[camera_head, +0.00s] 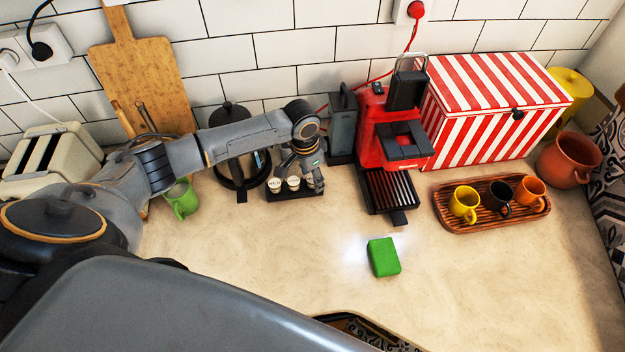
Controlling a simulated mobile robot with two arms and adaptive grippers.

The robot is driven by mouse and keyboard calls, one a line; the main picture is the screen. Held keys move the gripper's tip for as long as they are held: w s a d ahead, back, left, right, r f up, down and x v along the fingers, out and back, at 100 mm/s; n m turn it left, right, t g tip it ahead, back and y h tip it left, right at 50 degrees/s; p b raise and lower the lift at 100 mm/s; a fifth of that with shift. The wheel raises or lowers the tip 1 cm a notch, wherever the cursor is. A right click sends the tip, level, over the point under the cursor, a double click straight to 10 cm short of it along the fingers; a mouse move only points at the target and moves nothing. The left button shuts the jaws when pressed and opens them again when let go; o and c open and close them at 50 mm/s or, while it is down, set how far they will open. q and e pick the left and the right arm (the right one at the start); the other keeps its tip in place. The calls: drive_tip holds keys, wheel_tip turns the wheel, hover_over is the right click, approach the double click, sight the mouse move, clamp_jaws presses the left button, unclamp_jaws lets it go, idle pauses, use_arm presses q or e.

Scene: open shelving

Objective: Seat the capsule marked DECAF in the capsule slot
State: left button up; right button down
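The red coffee machine (372,133) stands against the back wall, right of centre, with a raised dark part on top. I cannot make out its capsule slot clearly. Left of it, a small dark holder (296,194) carries white-topped capsules (275,184) in a row. Their markings are too small to read, so I cannot tell which is DECAF. My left gripper (305,174) points down over the right end of this row, its fingers close to the rightmost capsule. Whether they touch or grip it is unclear. My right gripper is out of view.
A dark kettle (232,118) stands behind my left arm. A green mug (181,199) is left of the holder. A wooden tray (478,220) with three cups is at right, before a striped box (480,135). A green sponge (384,257) lies on the otherwise clear front counter.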

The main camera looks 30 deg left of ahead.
use_arm(q)
drive_tip(key=c, duration=0.5)
drive_tip(key=shift+c, duration=0.2)
drive_tip(key=shift+r, duration=0.2)
